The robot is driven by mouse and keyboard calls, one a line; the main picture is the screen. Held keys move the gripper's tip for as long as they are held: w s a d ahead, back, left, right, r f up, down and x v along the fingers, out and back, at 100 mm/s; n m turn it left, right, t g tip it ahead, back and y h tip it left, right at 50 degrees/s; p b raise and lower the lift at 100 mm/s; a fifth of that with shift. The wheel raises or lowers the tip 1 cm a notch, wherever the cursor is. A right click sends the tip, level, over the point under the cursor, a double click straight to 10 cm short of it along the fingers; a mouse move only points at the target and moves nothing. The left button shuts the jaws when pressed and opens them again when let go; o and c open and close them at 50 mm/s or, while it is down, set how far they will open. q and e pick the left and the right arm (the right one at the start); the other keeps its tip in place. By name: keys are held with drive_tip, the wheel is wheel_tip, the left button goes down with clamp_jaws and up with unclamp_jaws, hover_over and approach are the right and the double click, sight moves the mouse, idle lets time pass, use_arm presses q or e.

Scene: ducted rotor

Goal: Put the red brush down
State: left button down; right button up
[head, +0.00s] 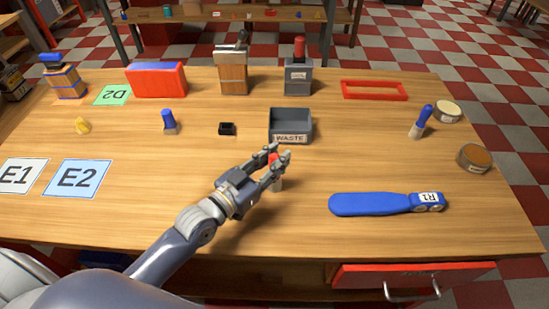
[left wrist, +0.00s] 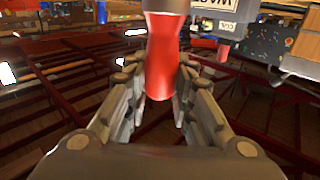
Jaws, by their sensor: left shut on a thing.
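My left gripper (head: 277,164) is shut on the red brush (head: 275,158) over the middle of the table (head: 290,230), just in front of the grey WASTE bin (head: 279,131). The brush looks about upright, with its red handle between the fingers and a pale lower end showing below them. I cannot tell whether that end touches the table. In the left wrist view the red handle of the brush (left wrist: 160,60) stands between the fingers (left wrist: 157,95), and its lower end is hidden. My right gripper is not in view.
A blue paddle tagged R1 (head: 370,204) lies to the right. Blue-handled brushes stand at left (head: 168,120) and right (head: 423,118). A small black holder (head: 227,129) sits left of the bin. Mat E2 (head: 78,179) lies at left. Bare tabletop surrounds the gripper.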

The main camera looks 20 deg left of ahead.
use_arm(q)
drive_tip(key=shift+f, duration=0.15)
drive_tip(key=c, duration=1.4)
unclamp_jaws()
drive_tip(key=shift+o, duration=0.2)
drive_tip(key=shift+r, duration=0.2)
drive_tip(key=shift+s+a+f, duration=0.1)
drive_tip(key=shift+s, duration=0.2)
drive_tip(key=b+v, duration=0.1)
drive_tip(key=v, duration=1)
drive_tip(key=shift+s, duration=0.2)
